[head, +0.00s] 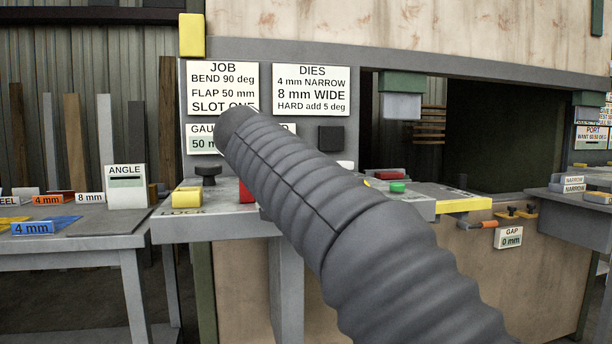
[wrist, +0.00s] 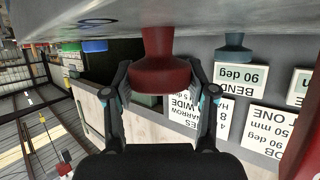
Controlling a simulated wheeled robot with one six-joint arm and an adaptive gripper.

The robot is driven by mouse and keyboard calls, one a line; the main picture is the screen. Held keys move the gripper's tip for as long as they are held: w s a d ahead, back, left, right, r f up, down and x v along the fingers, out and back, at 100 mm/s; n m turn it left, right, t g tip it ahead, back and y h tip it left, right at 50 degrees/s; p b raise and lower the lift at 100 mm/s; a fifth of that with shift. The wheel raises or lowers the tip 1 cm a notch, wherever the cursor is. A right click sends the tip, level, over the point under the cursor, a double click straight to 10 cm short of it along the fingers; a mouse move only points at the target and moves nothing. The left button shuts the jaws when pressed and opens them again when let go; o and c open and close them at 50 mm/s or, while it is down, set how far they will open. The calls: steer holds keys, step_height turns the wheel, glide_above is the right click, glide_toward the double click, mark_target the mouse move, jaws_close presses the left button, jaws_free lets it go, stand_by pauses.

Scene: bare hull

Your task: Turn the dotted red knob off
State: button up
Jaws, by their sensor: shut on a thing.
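A red knob (wrist: 162,75) with a flared round head fills the middle of the upside-down wrist view, its stem against the grey console top. My gripper (wrist: 165,92) has one finger on each side of the knob's head and is shut on it. No dots can be made out on the knob, and its turn angle cannot be read. In the head view my ribbed dark arm hides the gripper. A red part (head: 246,193) shows at the arm's left edge; I cannot tell whether it belongs to the same knob.
A dark knob (head: 208,172) stands on the console left of my arm; it also shows in the wrist view (wrist: 233,47). A yellow block (head: 187,196) sits in front of it. A green button (head: 397,187) lies right of my arm. Signs (head: 312,90) hang behind.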

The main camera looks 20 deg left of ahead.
steer(key=shift+f, duration=0.1)
steer(key=o, duration=1.2)
steer(key=shift+c, duration=0.2)
steer(key=v, duration=1.2)
steer(key=shift+w, duration=0.1)
